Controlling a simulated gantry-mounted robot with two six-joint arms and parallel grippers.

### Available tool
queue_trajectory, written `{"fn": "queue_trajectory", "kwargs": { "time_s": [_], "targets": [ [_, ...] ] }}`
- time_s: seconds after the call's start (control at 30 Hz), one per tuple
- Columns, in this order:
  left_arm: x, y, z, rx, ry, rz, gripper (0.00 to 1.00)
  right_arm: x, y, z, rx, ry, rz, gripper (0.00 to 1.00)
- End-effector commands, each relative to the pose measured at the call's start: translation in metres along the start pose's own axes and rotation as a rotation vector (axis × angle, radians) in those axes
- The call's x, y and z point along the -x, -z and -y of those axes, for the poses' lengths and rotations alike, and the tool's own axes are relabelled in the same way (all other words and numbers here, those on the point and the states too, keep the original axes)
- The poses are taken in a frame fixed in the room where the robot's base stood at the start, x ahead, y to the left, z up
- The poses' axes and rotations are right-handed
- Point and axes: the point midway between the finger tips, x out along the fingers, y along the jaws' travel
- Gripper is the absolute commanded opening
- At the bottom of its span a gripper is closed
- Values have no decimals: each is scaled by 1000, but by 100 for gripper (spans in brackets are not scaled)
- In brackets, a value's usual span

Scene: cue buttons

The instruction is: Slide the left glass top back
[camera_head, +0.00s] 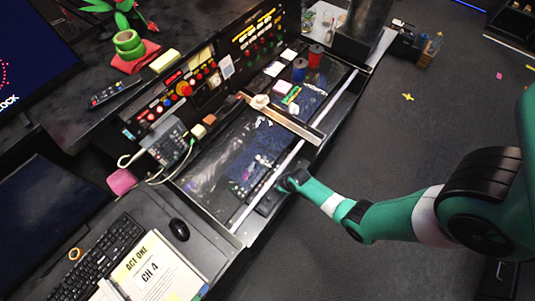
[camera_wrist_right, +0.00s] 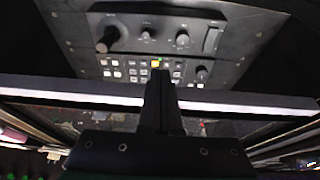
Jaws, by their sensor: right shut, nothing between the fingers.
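The left glass top (camera_head: 215,171) is a dark, reflective pane in a pale frame, over the lower-left half of the console. Dark contents with small coloured items show through it. My right gripper (camera_head: 284,186) is at the console's front edge, beside the pale front rail of this pane. Its fingertips are small and dark in the head view, so I cannot tell there whether they touch the rail. In the right wrist view the gripper (camera_wrist_right: 161,82) is shut and empty, its fingers reaching across a pale bar (camera_wrist_right: 245,102). My left gripper is not in view.
A beige bar (camera_head: 285,119) crosses the console between its halves. A panel with knobs and buttons (camera_wrist_right: 160,40) fills the top of the wrist view. Red and blue spools (camera_head: 315,56) stand at the right half. A keyboard (camera_head: 100,258) and mouse (camera_head: 179,229) lie lower left.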

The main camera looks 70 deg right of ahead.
Motion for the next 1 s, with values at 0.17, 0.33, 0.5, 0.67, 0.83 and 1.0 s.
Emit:
{"fn": "queue_trajectory", "kwargs": {
  "time_s": [0.17, 0.33, 0.5, 0.67, 0.83, 1.0],
  "targets": [
    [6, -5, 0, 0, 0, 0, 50, -6, 12, 0, 1, 0, -2, 0],
    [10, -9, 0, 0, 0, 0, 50, -10, 24, 0, 1, 0, -5, 0],
    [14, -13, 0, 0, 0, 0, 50, -14, 36, 0, 0, 0, -7, 0],
    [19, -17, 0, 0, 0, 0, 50, -18, 47, 0, 1, 0, -8, 0],
    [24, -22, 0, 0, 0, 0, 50, -21, 59, 0, 2, -1, -10, 0],
    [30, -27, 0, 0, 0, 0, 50, -26, 70, 0, 1, -1, -9, 0]
  ]
}}
